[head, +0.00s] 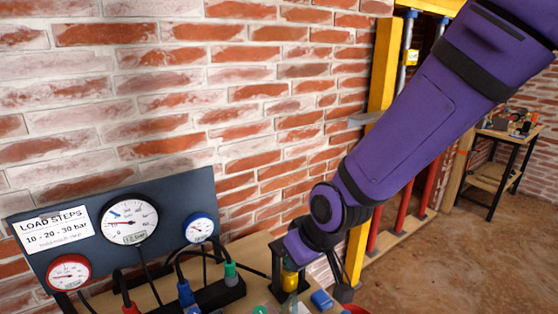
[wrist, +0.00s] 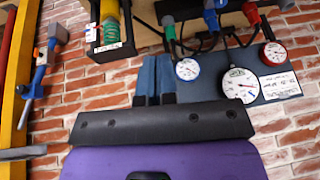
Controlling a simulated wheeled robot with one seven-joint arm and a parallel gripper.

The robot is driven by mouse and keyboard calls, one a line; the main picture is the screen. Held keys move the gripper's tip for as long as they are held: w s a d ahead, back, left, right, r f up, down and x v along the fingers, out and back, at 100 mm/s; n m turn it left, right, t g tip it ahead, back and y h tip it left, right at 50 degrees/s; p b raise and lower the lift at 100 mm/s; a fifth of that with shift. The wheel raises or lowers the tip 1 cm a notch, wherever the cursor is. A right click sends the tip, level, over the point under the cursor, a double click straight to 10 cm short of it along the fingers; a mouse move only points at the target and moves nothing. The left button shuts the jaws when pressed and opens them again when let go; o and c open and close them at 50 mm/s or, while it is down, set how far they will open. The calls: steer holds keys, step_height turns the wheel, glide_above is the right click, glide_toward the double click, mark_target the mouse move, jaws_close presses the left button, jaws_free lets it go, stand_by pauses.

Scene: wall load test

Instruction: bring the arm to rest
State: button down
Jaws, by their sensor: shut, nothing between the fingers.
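My gripper (wrist: 157,62) shows in the wrist view as two blue-grey fingers side by side, shut with nothing between them. They are in front of the brick wall, with the gauge board (wrist: 215,92) to their right. In the head view my purple arm reaches down from the upper right to the bench, and its wrist hides most of the gripper. A yellow cylinder (head: 290,279) in a dark stand is just below the wrist; the cylinder also shows in the wrist view (wrist: 110,12), apart from the fingers.
The board carries a large white gauge (head: 129,220), a blue-rimmed gauge (head: 199,228), a red-rimmed gauge (head: 69,272) and a load-steps sign (head: 52,230). Hoses with coloured couplings (head: 187,293) lie before it. A yellow post (head: 383,65) stands behind my arm. A side table (head: 508,134) stands far right.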

steer(key=s+d+r+m+t+h, duration=0.1)
steer(key=s+d+r+m+h, duration=0.15)
steer(key=d+r, duration=0.7)
steer(key=s+d+r+m+t+h, duration=0.1)
steer(key=s+d+r+m, duration=0.2)
steer(key=d+r, duration=0.65)
steer(key=s+d+r+m, duration=0.1)
steer(key=s+d, duration=0.6)
steer(key=d, duration=0.1)
steer(key=shift+s+r+m, duration=0.25)
steer(key=shift+m, duration=0.1)
steer(key=shift+a, duration=0.1)
